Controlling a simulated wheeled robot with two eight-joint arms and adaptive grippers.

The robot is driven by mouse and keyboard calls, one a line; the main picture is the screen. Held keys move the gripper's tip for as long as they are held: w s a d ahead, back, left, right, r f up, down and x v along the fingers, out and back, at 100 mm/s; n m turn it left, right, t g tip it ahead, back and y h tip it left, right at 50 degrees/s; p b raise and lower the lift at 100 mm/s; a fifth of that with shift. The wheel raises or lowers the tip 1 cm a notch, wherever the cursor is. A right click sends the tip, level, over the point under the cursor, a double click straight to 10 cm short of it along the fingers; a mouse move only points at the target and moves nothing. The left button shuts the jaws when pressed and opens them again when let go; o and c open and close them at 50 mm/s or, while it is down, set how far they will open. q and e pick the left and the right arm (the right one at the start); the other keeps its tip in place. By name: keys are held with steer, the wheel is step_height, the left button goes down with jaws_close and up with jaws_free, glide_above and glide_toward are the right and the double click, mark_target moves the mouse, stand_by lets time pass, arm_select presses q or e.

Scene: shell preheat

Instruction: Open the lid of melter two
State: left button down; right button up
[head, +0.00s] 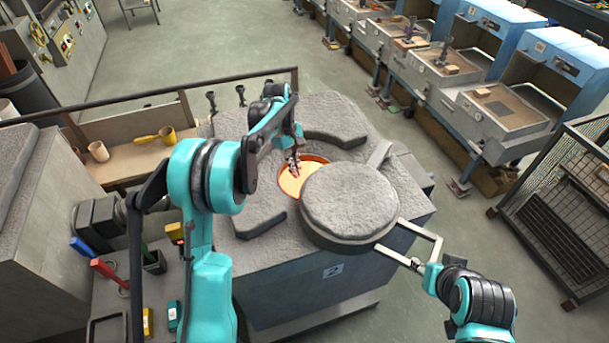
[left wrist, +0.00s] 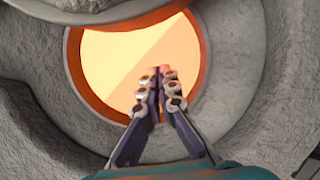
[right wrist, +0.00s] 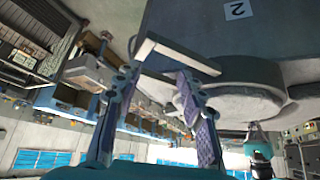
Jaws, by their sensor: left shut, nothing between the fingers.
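Melter two (head: 331,271), a grey block with a "2" plate, stands in the middle of the head view. Its round, rough grey lid (head: 350,200) sits off to the right of the glowing orange opening (head: 292,184), leaving much of it uncovered. The opening also fills the middle of the left wrist view (left wrist: 120,70). My left gripper (head: 295,163) is shut and empty, its fingertips (left wrist: 158,74) over the opening. The lid's metal loop handle (head: 424,233) points right. My right gripper (head: 417,265) is at the handle's outer end, fingers (right wrist: 157,78) apart, the handle bar (right wrist: 180,57) by the fingertips.
A railing (head: 150,93) and a bench with cups (head: 98,151) are at the left. Tools lie on a side table (head: 192,282) at the lower left. A wire cage (head: 570,200) stands at the right.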

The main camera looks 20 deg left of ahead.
arm_select(q)
steer(key=s+d, duration=0.1)
steer(key=s+d+p, duration=0.1)
steer(key=d, duration=0.1)
steer(key=shift+s+d, duration=0.25)
steer(key=shift+s, duration=0.05)
arm_select(e)
steer(key=shift+s+r, duration=0.3)
steer(key=shift+r, duration=0.25)
arm_select(q)
steer(key=shift+s, duration=0.1)
arm_select(e)
steer(key=shift+s, duration=0.1)
